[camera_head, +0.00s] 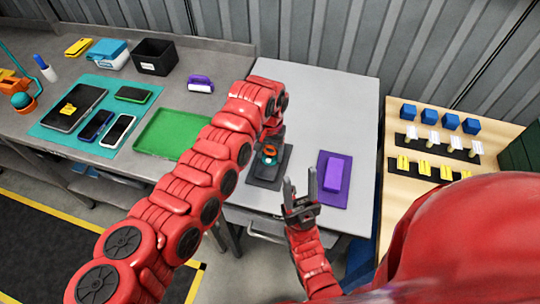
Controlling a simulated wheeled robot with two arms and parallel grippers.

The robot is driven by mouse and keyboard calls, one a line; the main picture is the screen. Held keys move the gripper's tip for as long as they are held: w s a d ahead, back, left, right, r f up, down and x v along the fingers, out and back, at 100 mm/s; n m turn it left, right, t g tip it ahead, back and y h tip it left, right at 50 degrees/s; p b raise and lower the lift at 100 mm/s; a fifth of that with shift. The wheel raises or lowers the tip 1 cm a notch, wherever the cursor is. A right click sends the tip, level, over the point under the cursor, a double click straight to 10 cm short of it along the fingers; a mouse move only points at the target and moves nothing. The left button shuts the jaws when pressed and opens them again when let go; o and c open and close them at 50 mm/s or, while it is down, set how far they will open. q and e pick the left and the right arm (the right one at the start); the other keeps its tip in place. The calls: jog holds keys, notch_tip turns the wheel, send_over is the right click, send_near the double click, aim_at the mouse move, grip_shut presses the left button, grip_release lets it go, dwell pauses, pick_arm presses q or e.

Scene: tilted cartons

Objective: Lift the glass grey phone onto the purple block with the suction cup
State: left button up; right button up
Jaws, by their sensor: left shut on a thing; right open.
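The purple block (333,174) lies on a flat purple mat on the light grey table. To its left is a dark grey flat pad (262,180). A small orange and teal suction cup (268,155) is above this pad, in my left gripper (271,138), which is shut on it and partly hidden by my arm. A dark slab under the cup may be the grey phone; I cannot tell it from the pad, nor whether the cup touches it. My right gripper (300,196) is open and empty, between the pad and the purple mat.
A teal mat (57,118) with phones and a tablet, a green tray (165,139) and a black bin (154,57) are on the left bench. A wooden rack (400,120) with blue blocks stands right. The table's back part is clear.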

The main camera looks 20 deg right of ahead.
aim_at(270, 146)
pick_arm(q)
jog(key=shift+r+p, duration=0.35)
jog(key=shift+r, duration=2.2)
